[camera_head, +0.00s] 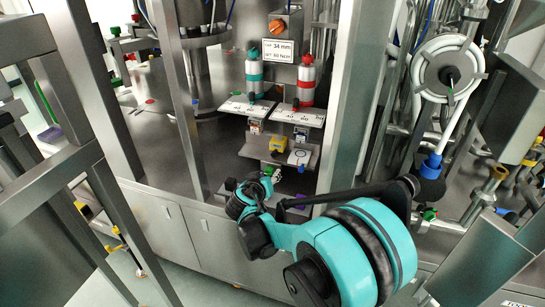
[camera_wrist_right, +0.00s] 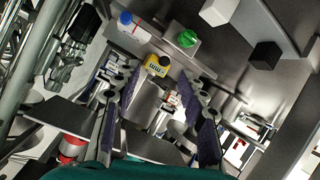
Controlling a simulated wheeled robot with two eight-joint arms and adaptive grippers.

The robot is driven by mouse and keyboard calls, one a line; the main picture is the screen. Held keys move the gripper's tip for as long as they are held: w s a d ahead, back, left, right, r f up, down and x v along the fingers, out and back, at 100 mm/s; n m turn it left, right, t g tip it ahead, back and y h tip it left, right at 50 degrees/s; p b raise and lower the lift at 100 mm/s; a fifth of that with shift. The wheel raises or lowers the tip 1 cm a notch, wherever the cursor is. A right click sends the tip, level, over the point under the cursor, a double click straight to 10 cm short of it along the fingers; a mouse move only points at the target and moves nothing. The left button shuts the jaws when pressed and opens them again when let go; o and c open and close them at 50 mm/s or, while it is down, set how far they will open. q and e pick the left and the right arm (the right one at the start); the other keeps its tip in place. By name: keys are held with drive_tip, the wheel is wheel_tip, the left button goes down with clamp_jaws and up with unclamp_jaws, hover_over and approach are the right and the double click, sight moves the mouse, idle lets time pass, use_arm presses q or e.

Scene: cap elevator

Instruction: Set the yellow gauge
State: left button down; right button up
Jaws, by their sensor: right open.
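The yellow gauge (camera_head: 277,147) sits on a grey shelf below the two bottles in the head view. In the wrist view the yellow gauge (camera_wrist_right: 157,65) shows a small display window, beyond and roughly between the fingers. My right gripper (camera_head: 275,173) is just below and in front of the gauge in the head view, mostly small and partly hidden by its own arm. In the wrist view my right gripper (camera_wrist_right: 158,112) has its two purple-padded fingers spread wide, with nothing held between them. My left gripper is in neither view.
A green-banded bottle (camera_head: 254,75) and a red-banded bottle (camera_head: 306,80) stand on white plates above the gauge. A white block (camera_head: 299,157) is beside the gauge. A steel post (camera_head: 187,120) rises to the left. A green knob (camera_wrist_right: 187,38) is close to the gauge.

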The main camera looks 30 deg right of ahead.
sight(274, 156)
drive_tip(key=w+d+f+h, duration=0.1)
drive_tip(key=w, duration=0.1)
drive_tip(key=w+d+f+t+h, duration=0.1)
drive_tip(key=w+f, duration=0.1)
drive_tip(key=w, duration=0.1)
drive_tip(key=w+d+f+m+t+h, duration=0.1)
drive_tip(key=w+h, duration=0.1)
drive_tip(key=w, duration=0.1)
drive_tip(key=shift+w+d+f+p, duration=0.2)
drive_tip(key=shift+d+f+p, duration=0.1)
drive_tip(key=shift+d, duration=0.1)
drive_tip(key=b+x, duration=0.1)
drive_tip(key=x, duration=0.2)
drive_tip(key=b+x, duration=0.1)
drive_tip(key=x, duration=0.3)
drive_tip(key=shift+w+f, duration=0.25)
drive_tip(key=shift+w+d+r, duration=0.1)
drive_tip(key=shift+w+d, duration=0.1)
drive_tip(key=shift+d, duration=0.1)
clamp_jaws()
drive_tip(key=shift+s, duration=0.1)
